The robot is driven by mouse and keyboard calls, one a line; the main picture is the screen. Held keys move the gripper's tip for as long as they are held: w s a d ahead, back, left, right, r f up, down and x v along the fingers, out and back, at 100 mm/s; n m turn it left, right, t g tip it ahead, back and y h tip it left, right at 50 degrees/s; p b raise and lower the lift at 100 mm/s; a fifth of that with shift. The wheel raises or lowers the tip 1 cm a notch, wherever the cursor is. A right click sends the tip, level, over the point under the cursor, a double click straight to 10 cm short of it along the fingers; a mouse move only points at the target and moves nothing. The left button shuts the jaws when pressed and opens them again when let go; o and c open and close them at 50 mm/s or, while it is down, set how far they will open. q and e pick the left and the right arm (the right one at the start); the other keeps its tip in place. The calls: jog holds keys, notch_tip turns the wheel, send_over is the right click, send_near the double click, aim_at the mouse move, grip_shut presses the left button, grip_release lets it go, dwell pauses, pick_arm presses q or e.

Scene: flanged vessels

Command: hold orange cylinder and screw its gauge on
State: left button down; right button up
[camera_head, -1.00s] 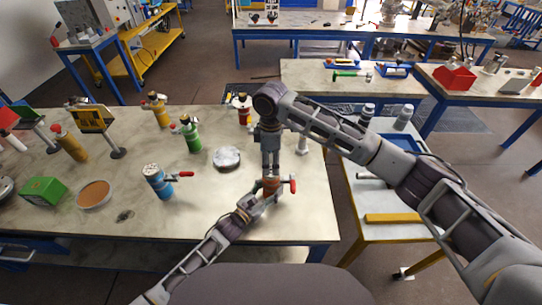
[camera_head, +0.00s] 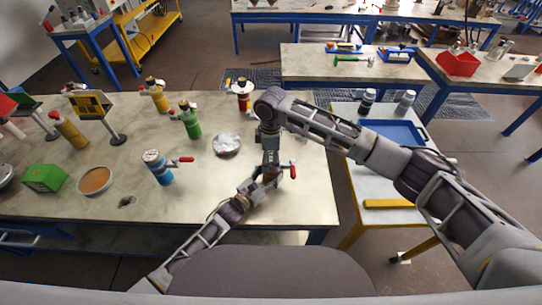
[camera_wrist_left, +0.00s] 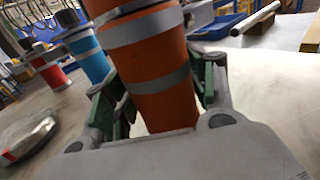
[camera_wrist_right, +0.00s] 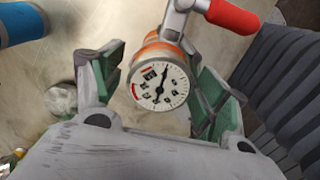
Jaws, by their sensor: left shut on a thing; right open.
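The orange cylinder (camera_wrist_left: 160,75) with grey bands stands between my left fingers in the left wrist view, and my left gripper (camera_wrist_left: 158,95) is shut on it. In the head view it is mostly hidden by my left gripper (camera_head: 262,187) and right gripper (camera_head: 269,165); its red valve handle (camera_head: 292,171) shows. The round white gauge (camera_wrist_right: 160,85) sits at the cylinder's top, dial facing the right wrist camera. Whether it is threaded on, I cannot tell. My right gripper (camera_wrist_right: 162,88) is open, pointing down, with its fingers on either side of the gauge.
A blue cylinder (camera_head: 158,168), a green cylinder (camera_head: 190,122) and a silver round part (camera_head: 227,144) stand to the left on the table. A red cylinder (camera_head: 243,95) stands behind. A side table with a blue tray (camera_head: 395,133) is at the right.

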jog(key=c, duration=1.1)
jog(key=o, duration=1.3)
jog(key=shift+c, duration=0.2)
jog(key=shift+r, duration=0.1)
notch_tip(320, 180, up, 12)
pick_arm(q)
jog(key=shift+c, duration=2.1)
grip_release()
jog(key=shift+s+a, duration=0.1)
jog(key=shift+s, duration=0.05)
